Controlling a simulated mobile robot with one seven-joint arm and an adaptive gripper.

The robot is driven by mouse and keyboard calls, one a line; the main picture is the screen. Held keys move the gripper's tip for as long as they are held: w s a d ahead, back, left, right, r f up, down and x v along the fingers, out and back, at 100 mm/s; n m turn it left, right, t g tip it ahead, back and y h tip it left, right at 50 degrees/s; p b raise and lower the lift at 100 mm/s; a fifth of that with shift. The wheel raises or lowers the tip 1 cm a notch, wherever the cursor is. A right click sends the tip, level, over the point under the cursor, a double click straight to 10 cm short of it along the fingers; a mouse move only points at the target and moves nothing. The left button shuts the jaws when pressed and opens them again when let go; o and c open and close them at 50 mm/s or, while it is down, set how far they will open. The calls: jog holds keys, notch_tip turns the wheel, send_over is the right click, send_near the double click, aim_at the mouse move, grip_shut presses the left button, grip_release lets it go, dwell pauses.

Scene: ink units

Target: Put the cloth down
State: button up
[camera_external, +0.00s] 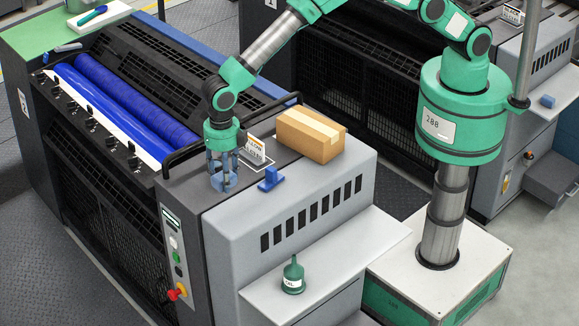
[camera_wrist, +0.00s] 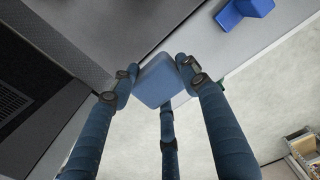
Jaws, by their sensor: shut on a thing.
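My gripper (camera_external: 222,172) points down over the front left part of the grey machine's top (camera_external: 190,185). Its dark blue fingers are shut on a pale blue cloth (camera_external: 224,184), which looks like a small folded pad. In the wrist view, my gripper (camera_wrist: 157,78) has the cloth (camera_wrist: 158,84) between its fingertips, and the fingers cover parts of its sides. I cannot tell whether the cloth touches the surface below it.
A blue block-like piece (camera_external: 270,179) sits right of my gripper, also in the wrist view (camera_wrist: 243,10). Behind are a small sign (camera_external: 255,148) and a cardboard box (camera_external: 311,135). Blue rollers (camera_external: 120,105) lie left. A green bottle (camera_external: 293,275) stands on the lower white shelf (camera_external: 345,265).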

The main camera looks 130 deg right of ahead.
aim_at(227, 203)
jog(key=shift+f, duration=1.45)
jog(key=shift+f+p, duration=0.5)
jog(key=shift+f, duration=1.4)
jog(key=o, duration=0.9)
jog(key=shift+f, duration=0.1)
jog(key=shift+r+b, duration=1.05)
jog(key=shift+r, duration=5.1)
